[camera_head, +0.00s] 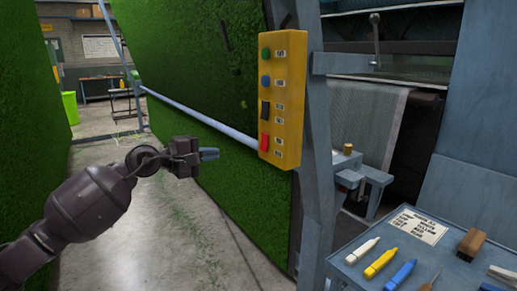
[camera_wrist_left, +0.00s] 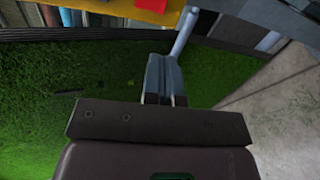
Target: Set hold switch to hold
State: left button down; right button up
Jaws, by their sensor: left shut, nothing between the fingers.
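A yellow control box (camera_head: 288,100) is mounted on a blue-grey post. On its face, from top to bottom, are a green button (camera_head: 265,53), a blue button (camera_head: 265,81), a black rocker switch (camera_head: 265,109) and a red switch (camera_head: 264,143), each beside a small label too small to read. My left gripper (camera_head: 210,154) is shut and empty, left of the box at about the height of the red switch, with a gap between. In the left wrist view the shut fingers (camera_wrist_left: 166,78) point toward the box's yellow edge and a red part (camera_wrist_left: 152,5) at the top. My right gripper is not in view.
A blue-grey rail (camera_head: 200,115) runs along the green turf sheet (camera_head: 190,60) behind my gripper. The post (camera_head: 318,150) stands beside the box. A grey table (camera_head: 345,272) at lower right holds crayons, a brush and a card. Concrete floor (camera_head: 150,235) is open below.

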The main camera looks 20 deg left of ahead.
pick_arm(q)
jog(key=shift+s+m, duration=0.1)
jog(key=shift+m, duration=0.5)
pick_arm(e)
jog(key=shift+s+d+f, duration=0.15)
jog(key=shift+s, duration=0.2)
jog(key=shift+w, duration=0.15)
pick_arm(q)
send_near(262, 149)
jog(key=x, duration=0.6)
jog(key=shift+d+r, duration=0.15)
jog(key=shift+d, duration=0.2)
jog(key=shift+w+d, duration=0.25)
jog(key=shift+w, duration=0.3)
